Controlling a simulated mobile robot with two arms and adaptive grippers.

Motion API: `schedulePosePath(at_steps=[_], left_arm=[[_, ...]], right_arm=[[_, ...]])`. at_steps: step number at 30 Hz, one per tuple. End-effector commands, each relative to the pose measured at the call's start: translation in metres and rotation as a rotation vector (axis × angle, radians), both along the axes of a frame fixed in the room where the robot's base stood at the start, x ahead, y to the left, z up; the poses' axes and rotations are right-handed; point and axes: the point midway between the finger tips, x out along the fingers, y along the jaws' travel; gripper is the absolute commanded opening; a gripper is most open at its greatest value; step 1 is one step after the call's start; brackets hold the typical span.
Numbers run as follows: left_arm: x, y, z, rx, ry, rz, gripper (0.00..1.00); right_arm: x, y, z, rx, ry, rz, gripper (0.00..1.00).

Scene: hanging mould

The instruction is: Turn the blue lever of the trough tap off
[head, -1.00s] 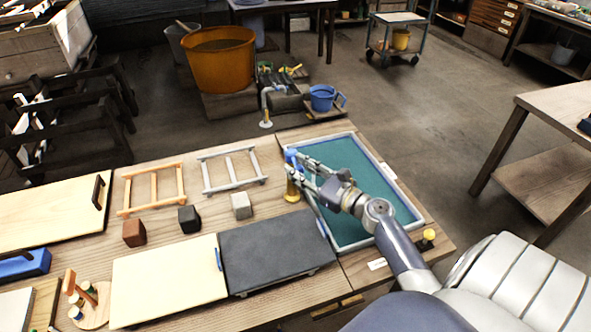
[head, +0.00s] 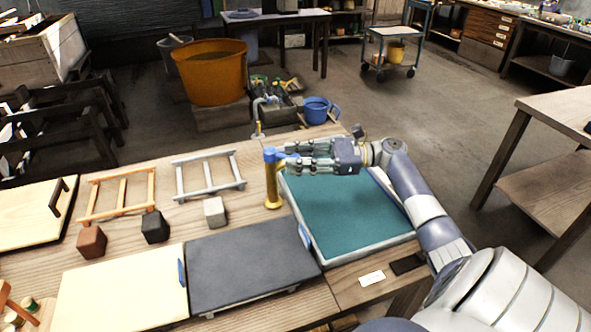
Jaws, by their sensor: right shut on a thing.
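The trough tap is a brass post (head: 271,186) on a round foot at the left edge of the shallow, teal-floored trough (head: 345,215). Its blue lever (head: 270,154) sits on top of the post and points right, over the trough. My right gripper (head: 284,161) reaches in from the right above the trough's far end and is shut on the lever. Its fingers hide part of the lever. My left gripper is not in view.
A dark slab (head: 250,262) and a pale board (head: 120,290) lie to the left on the table. Small blocks (head: 155,227) and ladder-like frames (head: 208,173) stand behind them. A blue pot (head: 316,110) and an orange tub (head: 209,72) are beyond the table.

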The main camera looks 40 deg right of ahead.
Motion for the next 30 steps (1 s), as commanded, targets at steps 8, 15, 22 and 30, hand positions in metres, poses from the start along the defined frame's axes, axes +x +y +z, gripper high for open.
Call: schedulePosePath(at_steps=[8, 15, 22, 30], left_arm=[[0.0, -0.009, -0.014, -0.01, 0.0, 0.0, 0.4], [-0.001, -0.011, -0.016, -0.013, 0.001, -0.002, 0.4], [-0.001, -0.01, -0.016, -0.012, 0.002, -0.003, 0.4], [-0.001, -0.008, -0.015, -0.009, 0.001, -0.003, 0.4]], right_arm=[[0.0, 0.002, -0.007, -0.002, 0.009, 0.086, 0.0], [0.0, 0.002, -0.006, -0.002, 0.01, 0.101, 0.0], [-0.001, 0.002, -0.006, -0.003, 0.011, 0.102, 0.0], [0.0, 0.0, -0.005, -0.002, 0.008, 0.098, 0.46]])
